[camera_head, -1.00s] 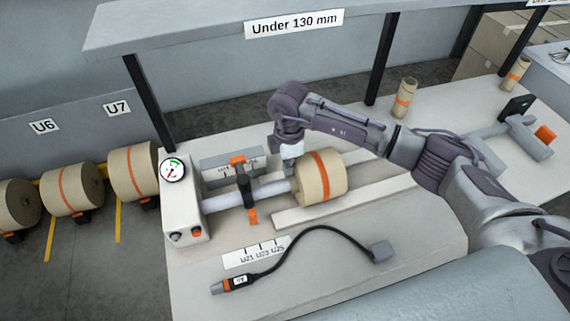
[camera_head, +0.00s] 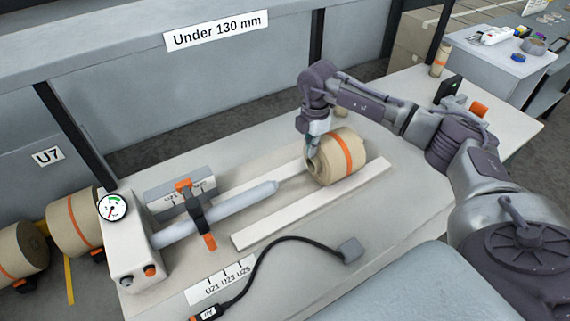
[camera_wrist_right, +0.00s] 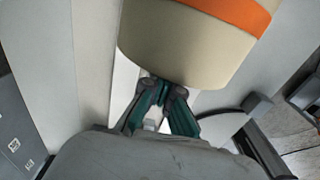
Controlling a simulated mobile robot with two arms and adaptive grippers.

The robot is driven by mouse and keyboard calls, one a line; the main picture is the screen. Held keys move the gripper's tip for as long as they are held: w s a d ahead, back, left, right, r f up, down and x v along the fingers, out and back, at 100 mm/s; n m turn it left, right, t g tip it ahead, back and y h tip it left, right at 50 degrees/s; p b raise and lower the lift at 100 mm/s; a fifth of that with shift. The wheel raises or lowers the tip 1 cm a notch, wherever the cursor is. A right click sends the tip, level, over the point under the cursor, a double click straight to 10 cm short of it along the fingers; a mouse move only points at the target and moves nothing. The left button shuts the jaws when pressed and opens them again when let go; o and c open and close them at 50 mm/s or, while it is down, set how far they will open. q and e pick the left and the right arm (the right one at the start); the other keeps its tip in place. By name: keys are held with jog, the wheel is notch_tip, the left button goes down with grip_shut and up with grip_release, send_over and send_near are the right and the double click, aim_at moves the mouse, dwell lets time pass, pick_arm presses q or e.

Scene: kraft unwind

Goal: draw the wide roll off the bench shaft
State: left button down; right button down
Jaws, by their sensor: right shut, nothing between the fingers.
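The wide kraft roll (camera_head: 347,152) with an orange band lies on its side above the pale rails, at the far end of the bench shaft (camera_head: 222,212). The shaft's rounded tip is bare and left of the roll; the roll's open bore faces it. A thin dark line, unclear, runs between them. My right gripper (camera_head: 312,150) is shut and empty at the roll's shaft-side end, close against it; contact is unclear. In the right wrist view, the shut fingers (camera_wrist_right: 162,100) are just below the roll's edge (camera_wrist_right: 178,55). My left gripper is out of view.
The shaft's gauge housing (camera_head: 128,238) is at left. An orange-black clamp (camera_head: 194,208) stands around the shaft. A pale rail (camera_head: 310,205) runs in front of the roll. A black cable (camera_head: 270,255) lies on the front bench. An overhead shelf (camera_head: 100,55) spans the back.

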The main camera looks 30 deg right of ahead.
aim_at(323, 140)
jog(key=d, duration=0.3)
jog(key=shift+d, duration=0.35)
jog(key=shift+r, duration=0.15)
notch_tip(323, 140, up, 12)
jog(key=shift+f, duration=0.2)
